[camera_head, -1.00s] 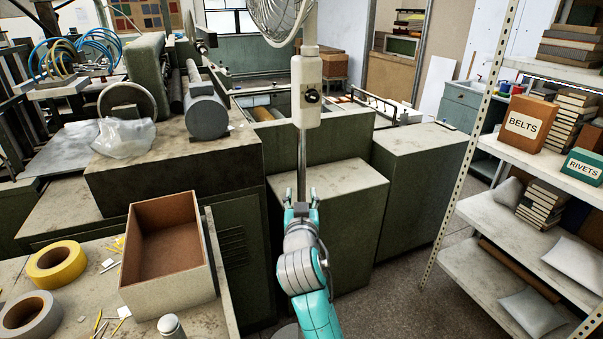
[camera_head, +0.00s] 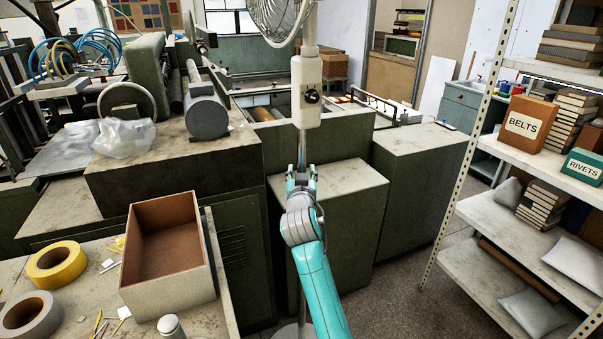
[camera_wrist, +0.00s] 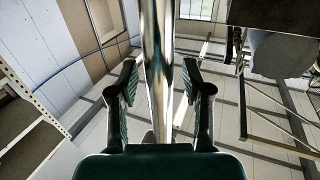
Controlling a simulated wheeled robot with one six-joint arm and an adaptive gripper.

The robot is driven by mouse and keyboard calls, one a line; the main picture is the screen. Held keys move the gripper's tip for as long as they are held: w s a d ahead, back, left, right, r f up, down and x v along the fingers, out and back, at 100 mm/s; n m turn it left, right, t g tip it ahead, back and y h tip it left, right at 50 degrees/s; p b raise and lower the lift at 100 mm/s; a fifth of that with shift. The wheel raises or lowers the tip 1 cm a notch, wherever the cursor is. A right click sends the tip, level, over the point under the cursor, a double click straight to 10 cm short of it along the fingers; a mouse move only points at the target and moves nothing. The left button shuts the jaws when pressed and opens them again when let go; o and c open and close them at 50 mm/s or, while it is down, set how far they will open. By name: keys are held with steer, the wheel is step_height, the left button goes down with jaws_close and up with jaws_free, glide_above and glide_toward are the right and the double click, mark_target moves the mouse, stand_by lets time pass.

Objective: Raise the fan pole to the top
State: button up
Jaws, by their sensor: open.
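The fan (camera_head: 282,18) stands upright at the top middle of the head view, its wire cage cut by the frame edge. Under it is a white control box (camera_head: 307,85) with a black knob. The thin metal fan pole (camera_head: 302,145) runs down from the box to my gripper (camera_head: 301,172). In the wrist view the shiny pole (camera_wrist: 158,70) passes between the two fingers of my gripper (camera_wrist: 160,88). The fingers are open, one on each side, with gaps to the pole. The lower pole is mostly hidden behind my arm in the head view.
Green machine cabinets (camera_head: 345,190) stand close behind and beside the pole. A bench at left holds an open box (camera_head: 172,295) and tape rolls (camera_head: 57,263). A metal shelf rack (camera_head: 480,150) stands at right. Floor shows between rack and cabinets.

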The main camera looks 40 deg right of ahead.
mark_target(302, 129)
jaws_close()
steer(key=shift+r, duration=0.1)
step_height(302, 129, up, 13)
steer(key=shift+f, duration=0.1)
stand_by(0.3)
steer(key=shift+c, duration=0.2)
jaws_free()
steer(key=shift+o, duration=0.2)
